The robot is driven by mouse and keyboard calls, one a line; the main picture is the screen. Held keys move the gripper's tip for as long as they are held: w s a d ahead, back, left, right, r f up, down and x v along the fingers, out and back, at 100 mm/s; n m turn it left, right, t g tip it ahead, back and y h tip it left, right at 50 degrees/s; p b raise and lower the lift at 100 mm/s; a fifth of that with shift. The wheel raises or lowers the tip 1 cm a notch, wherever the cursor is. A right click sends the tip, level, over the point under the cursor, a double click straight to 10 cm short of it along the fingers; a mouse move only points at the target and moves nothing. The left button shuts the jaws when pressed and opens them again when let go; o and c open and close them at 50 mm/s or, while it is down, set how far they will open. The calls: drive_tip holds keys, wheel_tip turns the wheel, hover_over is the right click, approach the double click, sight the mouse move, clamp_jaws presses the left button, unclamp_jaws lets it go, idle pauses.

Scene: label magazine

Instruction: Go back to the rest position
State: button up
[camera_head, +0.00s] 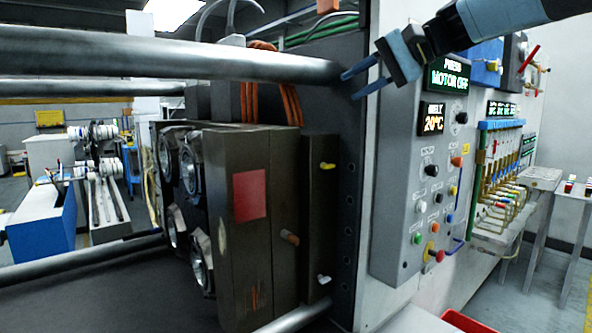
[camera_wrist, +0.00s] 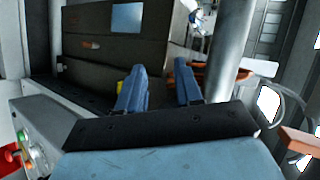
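My gripper (camera_head: 349,86) is at the upper right of the head view, in front of the upper part of the control panel's left edge. Its two blue fingers point left and are spread apart with nothing between them. In the wrist view the fingers of my gripper (camera_wrist: 160,66) also stand apart and empty. Behind them is a dark machine block (camera_wrist: 100,50). In the head view this dark block (camera_head: 270,215) with a red square on it sits left of and below my gripper, and the fingers look clear of it.
A thick metal bar (camera_head: 170,54) crosses the upper left, its end close to my fingertips. The grey control panel (camera_head: 425,180) with displays and buttons is below my gripper. A row of coloured pipes (camera_head: 497,165) is to the right. A red bin (camera_head: 465,322) shows at the bottom.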

drive_tip(key=s+d+f+n+h, duration=0.1)
drive_tip(key=s+d+f+h, duration=0.2)
drive_tip(key=s+f, duration=0.3)
drive_tip(key=s+d+f+n+h, duration=0.1)
drive_tip(key=s+d+f+h, duration=0.3)
drive_tip(key=f, duration=1)
drive_tip(key=s+d+f+n+h, duration=0.1)
drive_tip(key=s+d+f+h, duration=0.2)
drive_tip(key=s+f, duration=0.5)
wheel_tip(320, 180, down, 2)
drive_tip(key=shift+s+d+f+n+h, duration=0.1)
drive_tip(key=shift+s+d+n+h, duration=0.2)
drive_tip(key=shift+d+n+h, duration=0.15)
